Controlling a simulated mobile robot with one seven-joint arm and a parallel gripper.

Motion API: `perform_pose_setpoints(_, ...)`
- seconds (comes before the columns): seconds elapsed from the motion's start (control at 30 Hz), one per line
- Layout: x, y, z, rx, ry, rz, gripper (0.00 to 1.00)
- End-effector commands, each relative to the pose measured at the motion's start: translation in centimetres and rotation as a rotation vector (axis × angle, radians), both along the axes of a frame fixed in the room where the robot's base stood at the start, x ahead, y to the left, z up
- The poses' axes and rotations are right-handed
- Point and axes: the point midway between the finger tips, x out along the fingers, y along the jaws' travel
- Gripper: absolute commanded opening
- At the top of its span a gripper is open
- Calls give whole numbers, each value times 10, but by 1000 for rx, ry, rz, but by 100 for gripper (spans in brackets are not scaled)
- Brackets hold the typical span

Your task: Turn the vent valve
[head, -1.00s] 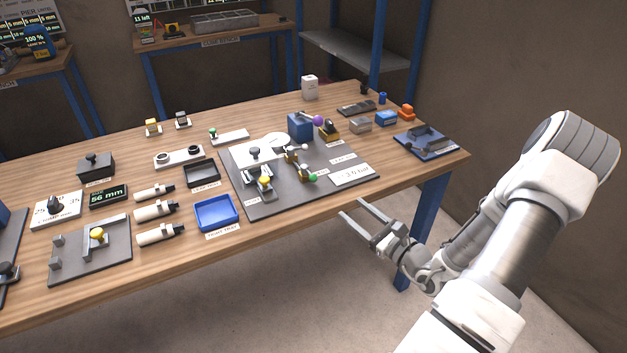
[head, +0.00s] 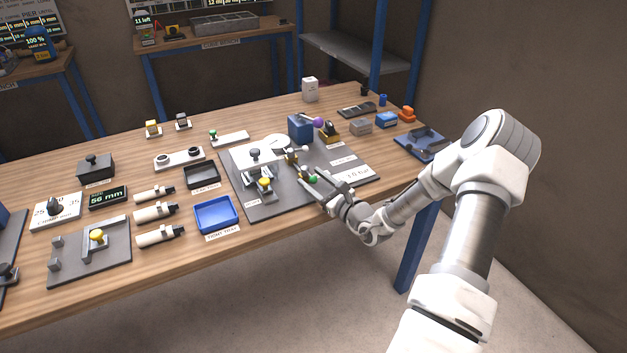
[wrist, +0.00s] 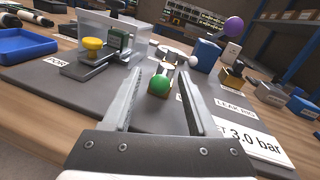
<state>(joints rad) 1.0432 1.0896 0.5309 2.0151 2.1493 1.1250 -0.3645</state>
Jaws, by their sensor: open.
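A small brass valve with a green ball knob (head: 313,179) stands on the dark grey rig board (head: 240,200). No readable label in these frames names it as the vent valve. My gripper (head: 311,175) is open and empty over the board's front right part, close to the green knob. In the wrist view, the green ball (wrist: 160,85) shows between the two spread fingers of my gripper (wrist: 162,74), with no finger seen touching it. The valve body behind it is partly hidden by the ball.
A yellow knob (wrist: 93,44) on a grey fixture stands left of the fingers. A clear box (wrist: 115,25) is behind it. A "3.0 bar" plate (wrist: 250,140) lies at right.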

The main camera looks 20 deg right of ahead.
Motion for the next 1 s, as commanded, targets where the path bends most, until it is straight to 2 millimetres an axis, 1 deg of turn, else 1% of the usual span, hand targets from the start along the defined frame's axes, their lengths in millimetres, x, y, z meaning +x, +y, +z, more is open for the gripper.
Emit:
perform_pose_setpoints(0.23, 1, 0, 0, 0, 0, 0, 59)
perform_pose_setpoints(0.27, 1, 0, 0, 0, 0, 0, 55)
perform_pose_setpoints(0.3, 1, 0, 0, 0, 0, 0, 48)
perform_pose_setpoints(0.57, 1, 0, 0, 0, 0, 1, 1)
perform_pose_setpoints(0.6, 1, 0, 0, 0, 0, 1, 0)
perform_pose_setpoints(1.0, 0, 3, 1, 1, 0, -24, 0)
